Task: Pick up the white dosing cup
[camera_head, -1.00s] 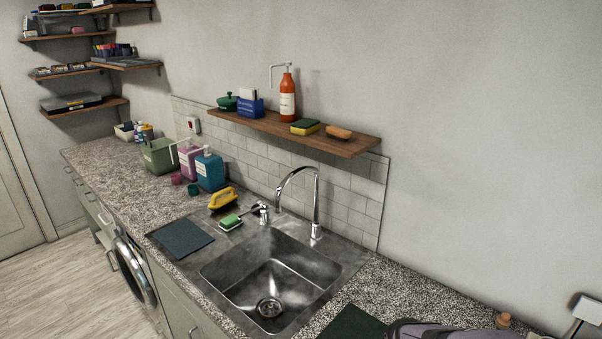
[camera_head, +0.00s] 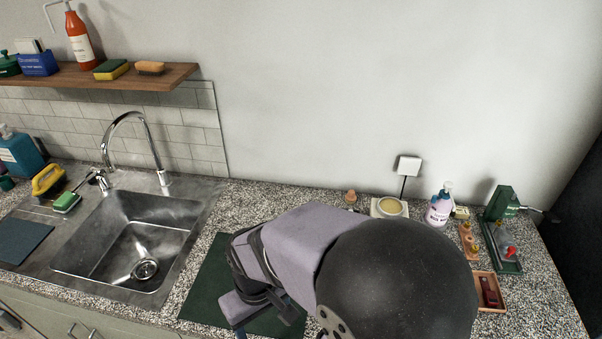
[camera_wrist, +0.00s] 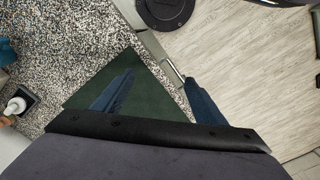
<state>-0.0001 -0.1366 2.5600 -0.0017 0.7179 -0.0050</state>
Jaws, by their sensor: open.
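I cannot make out a white dosing cup in either current view; my arm hides part of the counter in the head view. My gripper (camera_wrist: 158,96) is open and empty, its two blue fingers wide apart above the dark green mat (camera_wrist: 120,80) and the counter's front edge. In the head view the mat (camera_head: 205,290) lies right of the sink, partly behind my arm. A teal cup (camera_head: 6,184) shows at the far left edge, beside a teal bottle (camera_head: 20,155).
The steel sink (camera_head: 125,240) and tap lie left of the mat. A round cream-topped item (camera_head: 390,207), a pump bottle (camera_head: 440,207), a green device (camera_head: 500,205) and a wooden tray (camera_head: 488,290) stand to the right. A wooden shelf (camera_head: 150,80) hangs above the sink.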

